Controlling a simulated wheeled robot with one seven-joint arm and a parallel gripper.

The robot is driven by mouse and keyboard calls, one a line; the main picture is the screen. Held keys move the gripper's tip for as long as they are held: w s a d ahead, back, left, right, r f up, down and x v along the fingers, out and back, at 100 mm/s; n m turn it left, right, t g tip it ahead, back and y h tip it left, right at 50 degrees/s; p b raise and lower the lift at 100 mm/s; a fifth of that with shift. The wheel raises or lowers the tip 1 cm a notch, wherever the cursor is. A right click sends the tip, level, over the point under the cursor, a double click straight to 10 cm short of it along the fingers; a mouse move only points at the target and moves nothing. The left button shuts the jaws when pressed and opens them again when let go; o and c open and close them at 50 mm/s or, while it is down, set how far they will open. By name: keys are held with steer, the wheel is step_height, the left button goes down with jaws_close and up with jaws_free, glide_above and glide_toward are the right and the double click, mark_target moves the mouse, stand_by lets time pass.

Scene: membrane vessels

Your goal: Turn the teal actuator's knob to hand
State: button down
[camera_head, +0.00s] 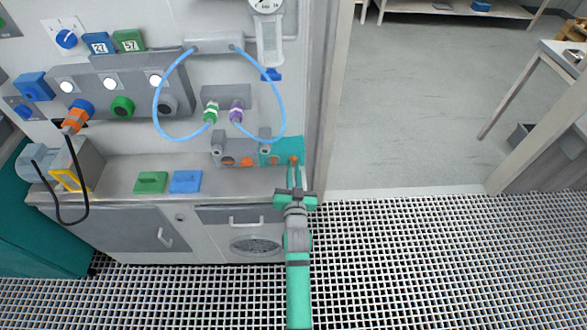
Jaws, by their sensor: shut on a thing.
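The teal actuator (280,146) sits at the right end of the back of the bench, beside a grey one. Its small orange knob (294,160) shows at its front right. My gripper (295,167) reaches in from the front with its fingers pointing at the back wall. The fingers are shut on the knob, which is mostly hidden between them. The knob's exact angle and any marks around it are too small to read.
A grey actuator (226,149) with orange parts stands just left. Blue tubing (284,112) loops above. Green (150,182) and blue (186,181) blocks lie on the bench (225,182). A grey post (325,100) rises at right. The grated floor (420,260) is clear.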

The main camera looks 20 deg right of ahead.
steer(key=shift+f+n, duration=0.1)
steer(key=shift+n, duration=0.3)
steer(key=c, duration=1.8)
jaws_free()
steer(key=shift+c, duration=0.2)
steer(key=v, duration=1)
steer(key=shift+s, duration=0.4)
steer(key=shift+a, duration=0.15)
steer(key=s+a+f+n+g+y, duration=0.1)
steer(key=s+a+f, duration=0.1)
steer(key=s+a, duration=0.5)
steer(key=s+a+f+n+y, duration=0.1)
steer(key=s+a+n+y, duration=0.15)
steer(key=s, duration=0.85)
steer(key=s+a+r, duration=0.3)
steer(key=s, duration=0.5)
steer(key=s+a+r+n+g+y, duration=0.1)
steer(key=s+a+r, duration=0.2)
steer(key=s, duration=0.6)
steer(key=shift+a, duration=0.25)
